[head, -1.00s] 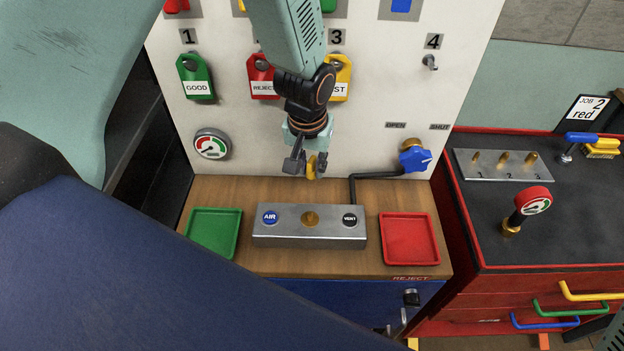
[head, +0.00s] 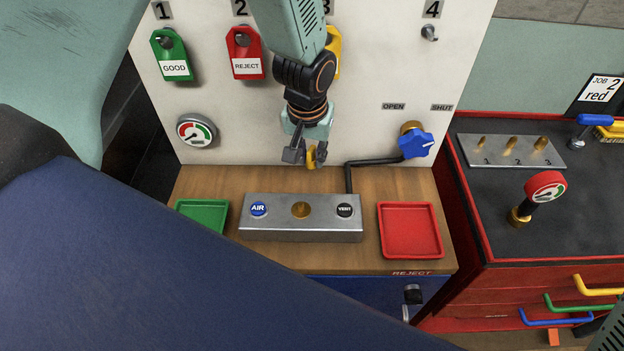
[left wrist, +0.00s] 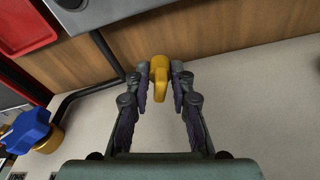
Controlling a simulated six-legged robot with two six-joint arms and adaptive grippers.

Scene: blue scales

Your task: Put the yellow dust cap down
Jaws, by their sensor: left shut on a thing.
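The yellow dust cap (head: 311,157) is between the fingertips of my left gripper (head: 305,154), in the air in front of the white panel and above the wooden shelf (head: 390,182). In the left wrist view the cap (left wrist: 161,82) shows between the two fingers of the gripper (left wrist: 160,75), which is shut on it. The metal block (head: 275,226) with the AIR and VENT buttons and a brass fitting (head: 301,210) stands below and nearer. My right gripper is not in view.
A green tray (head: 203,203) lies left of the block and a red tray (head: 439,240) right of it. A blue valve handle (head: 415,145) and black pipe (head: 372,162) are right of the gripper. A red bench (head: 470,275) with a gauge (head: 545,187) stands farther right.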

